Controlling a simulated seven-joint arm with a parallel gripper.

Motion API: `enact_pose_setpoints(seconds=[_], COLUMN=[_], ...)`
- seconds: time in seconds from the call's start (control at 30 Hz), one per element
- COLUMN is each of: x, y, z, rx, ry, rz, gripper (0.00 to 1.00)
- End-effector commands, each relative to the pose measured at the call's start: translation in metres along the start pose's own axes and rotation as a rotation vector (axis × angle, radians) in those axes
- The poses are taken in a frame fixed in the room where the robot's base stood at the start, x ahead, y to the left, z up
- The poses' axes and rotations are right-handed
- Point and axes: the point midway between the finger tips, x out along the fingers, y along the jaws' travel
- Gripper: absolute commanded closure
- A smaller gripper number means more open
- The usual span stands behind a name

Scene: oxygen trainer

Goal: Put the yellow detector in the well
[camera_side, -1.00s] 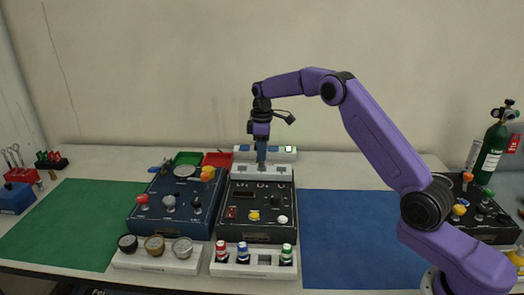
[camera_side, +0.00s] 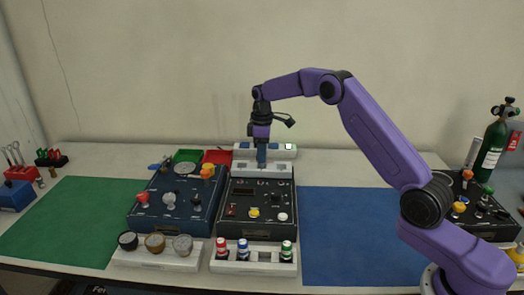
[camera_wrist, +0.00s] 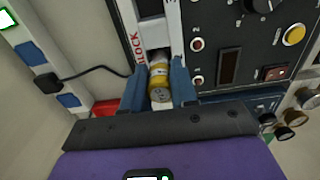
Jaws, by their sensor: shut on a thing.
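The yellow detector (camera_wrist: 160,78), a small cylinder with a yellow band and a grey end, sits between the two blue fingers of my gripper (camera_wrist: 158,92) in the wrist view. My gripper is shut on it. In the side view my gripper (camera_side: 261,163) points down over the white block (camera_side: 262,170) behind the dark panel. The detector is hidden by the fingers there. In the wrist view the white lettered block (camera_wrist: 122,20) has dark openings, and the detector is at one of them. I cannot tell how deep it sits.
The black panel (camera_side: 236,212) with knobs and buttons stands in front of the block, with a blue panel (camera_side: 155,210) to its left. A white strip (camera_side: 283,149) lies behind. Red (camera_side: 217,157) and green (camera_side: 188,156) trays are close by. The blue mat (camera_side: 355,240) is clear.

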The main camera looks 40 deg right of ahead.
Motion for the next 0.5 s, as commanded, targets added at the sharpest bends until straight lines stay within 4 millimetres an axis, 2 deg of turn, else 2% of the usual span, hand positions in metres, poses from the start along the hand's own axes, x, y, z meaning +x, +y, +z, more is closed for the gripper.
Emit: enact_pose_setpoints(seconds=[0.5], x=[0.013], y=[0.000], z=[0.000], rx=[0.000], ry=[0.000], rz=[0.000], gripper=[1.00])
